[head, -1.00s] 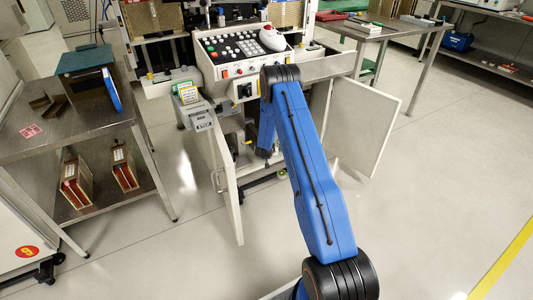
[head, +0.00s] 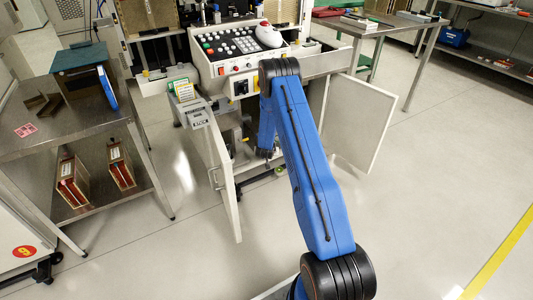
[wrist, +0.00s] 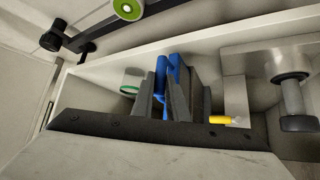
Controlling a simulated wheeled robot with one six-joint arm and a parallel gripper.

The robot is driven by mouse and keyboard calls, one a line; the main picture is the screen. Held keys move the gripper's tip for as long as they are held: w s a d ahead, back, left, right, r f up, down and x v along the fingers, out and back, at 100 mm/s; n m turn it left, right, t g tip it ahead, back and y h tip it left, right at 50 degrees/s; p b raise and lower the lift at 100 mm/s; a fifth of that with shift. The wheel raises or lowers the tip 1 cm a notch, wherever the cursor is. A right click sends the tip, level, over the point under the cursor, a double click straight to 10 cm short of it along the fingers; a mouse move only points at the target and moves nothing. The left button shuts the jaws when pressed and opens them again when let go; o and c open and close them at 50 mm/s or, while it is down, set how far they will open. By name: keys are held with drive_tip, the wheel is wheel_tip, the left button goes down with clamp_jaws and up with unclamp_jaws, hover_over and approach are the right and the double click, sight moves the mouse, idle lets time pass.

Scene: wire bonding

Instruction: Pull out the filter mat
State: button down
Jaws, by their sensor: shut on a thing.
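My gripper (wrist: 180,90) shows in the wrist view as dark grey fingers, shut on a narrow blue piece (wrist: 161,76) between them. The blue piece appears to be part of the filter mat; its lower end is hidden by the fingers and the dark bar in front. In the head view my blue arm reaches into the open lower cabinet of the machine, and its gripper end is hidden from clear sight there.
The cabinet's left door (head: 222,185) and right door (head: 360,122) stand open on both sides of my arm. In the wrist view, a yellow-tipped part (wrist: 222,120) and a metal cylinder (wrist: 292,95) sit close on the right. A steel table (head: 70,132) stands left; floor is clear at right.

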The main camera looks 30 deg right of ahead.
drive_tip(key=s, duration=0.9)
drive_tip(key=shift+s+d, duration=0.15)
idle(1.9)
idle(0.4)
